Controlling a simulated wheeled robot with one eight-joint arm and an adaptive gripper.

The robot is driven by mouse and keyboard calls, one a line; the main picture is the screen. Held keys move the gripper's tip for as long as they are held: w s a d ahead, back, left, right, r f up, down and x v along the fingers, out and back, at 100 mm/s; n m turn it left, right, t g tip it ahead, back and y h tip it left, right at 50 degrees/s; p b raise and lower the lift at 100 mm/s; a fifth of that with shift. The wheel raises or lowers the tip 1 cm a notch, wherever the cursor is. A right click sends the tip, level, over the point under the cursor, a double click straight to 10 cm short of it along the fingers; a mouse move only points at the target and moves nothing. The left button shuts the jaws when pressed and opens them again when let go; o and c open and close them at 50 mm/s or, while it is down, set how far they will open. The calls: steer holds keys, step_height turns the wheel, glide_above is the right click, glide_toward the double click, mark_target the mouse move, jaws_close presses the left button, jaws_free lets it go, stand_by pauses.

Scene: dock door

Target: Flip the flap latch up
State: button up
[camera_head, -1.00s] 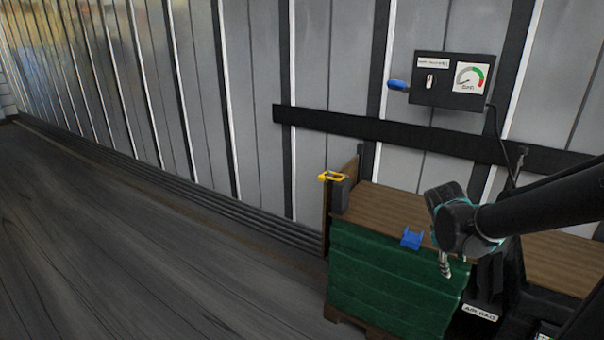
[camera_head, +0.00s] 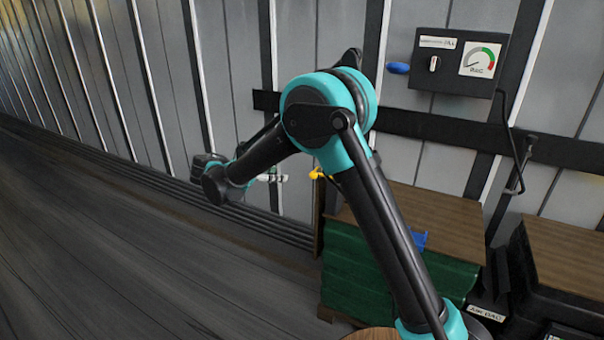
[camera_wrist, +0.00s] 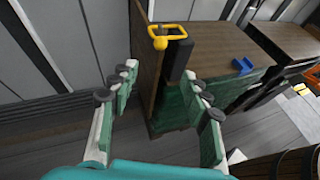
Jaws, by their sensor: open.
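The yellow latch (camera_wrist: 168,34) is a loop-shaped handle with a rounded knob at the top of an upright wooden board (camera_wrist: 146,60). A dark grey block (camera_wrist: 179,58) sits just to its right. In the head view only a small part of the yellow latch (camera_head: 318,173) shows beside my arm. My gripper (camera_wrist: 163,76) is open and empty, its two fingers spread. The latch appears beyond and above the fingertips in the wrist view, apart from them. In the head view my gripper (camera_head: 272,178) is left of the latch and points right toward it.
A green-sided crate with a wooden top (camera_head: 440,215) stands right of the board, with a blue bracket (camera_wrist: 242,66) on its front edge. A dark control box with a gauge (camera_head: 457,62) hangs on the ribbed wall. The floor at left (camera_head: 90,240) is clear.

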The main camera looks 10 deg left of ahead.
mark_target(311, 175)
steer(key=x, duration=1.7)
steer(key=shift+d+f, duration=0.1)
steer(key=shift+f, duration=0.05)
steer(key=shift+c, duration=0.2)
jaws_close()
